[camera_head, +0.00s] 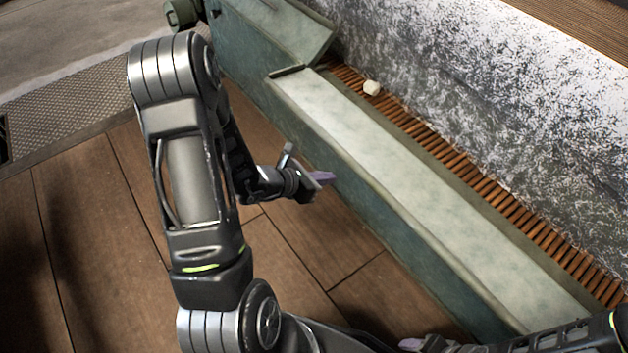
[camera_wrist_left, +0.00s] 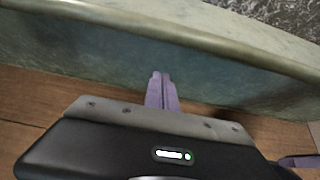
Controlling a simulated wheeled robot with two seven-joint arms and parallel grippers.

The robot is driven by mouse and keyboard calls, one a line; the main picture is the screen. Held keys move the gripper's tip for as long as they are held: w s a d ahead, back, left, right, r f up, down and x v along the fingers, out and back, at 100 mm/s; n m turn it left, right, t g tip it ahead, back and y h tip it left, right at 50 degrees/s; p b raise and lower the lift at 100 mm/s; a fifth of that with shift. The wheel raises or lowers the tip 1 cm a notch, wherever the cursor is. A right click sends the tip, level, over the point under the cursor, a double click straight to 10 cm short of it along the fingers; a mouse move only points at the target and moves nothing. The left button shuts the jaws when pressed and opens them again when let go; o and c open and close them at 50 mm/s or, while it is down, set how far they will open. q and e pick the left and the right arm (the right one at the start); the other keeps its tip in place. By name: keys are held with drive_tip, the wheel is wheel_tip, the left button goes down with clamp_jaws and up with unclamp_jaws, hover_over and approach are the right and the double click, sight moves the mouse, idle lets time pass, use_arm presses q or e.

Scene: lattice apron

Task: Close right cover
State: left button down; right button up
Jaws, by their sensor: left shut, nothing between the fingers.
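A long green box runs diagonally through the head view. Its pale right cover (camera_head: 430,190) looks flat along the top. A second cover panel (camera_head: 285,28) at the upper left stands higher and looks tilted. My left gripper (camera_head: 325,178) is shut and empty, beside the box's green front side, below the right cover's edge. In the left wrist view its purple fingers (camera_wrist_left: 161,90) point at the green side (camera_wrist_left: 215,72); whether they touch cannot be told. My right gripper (camera_head: 411,344) is at the bottom edge of the head view, mostly hidden.
A slatted brown strip (camera_head: 490,210) runs behind the box, with a small pale lump (camera_head: 372,88) on it. A rough grey-white wall (camera_head: 500,90) rises beyond. Brown floor panels (camera_head: 90,220) lie clear in front. A green round part (camera_head: 183,13) stands at the upper left.

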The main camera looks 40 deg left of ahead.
use_arm(q)
drive_tip(key=shift+w+d+r+p, duration=0.15)
drive_tip(key=shift+w+d+r, duration=0.15)
drive_tip(key=shift+w+r, duration=0.4)
drive_tip(key=shift+w+d+r+p, duration=0.2)
drive_tip(key=shift+w+r, duration=0.3)
drive_tip(key=shift+w, duration=0.35)
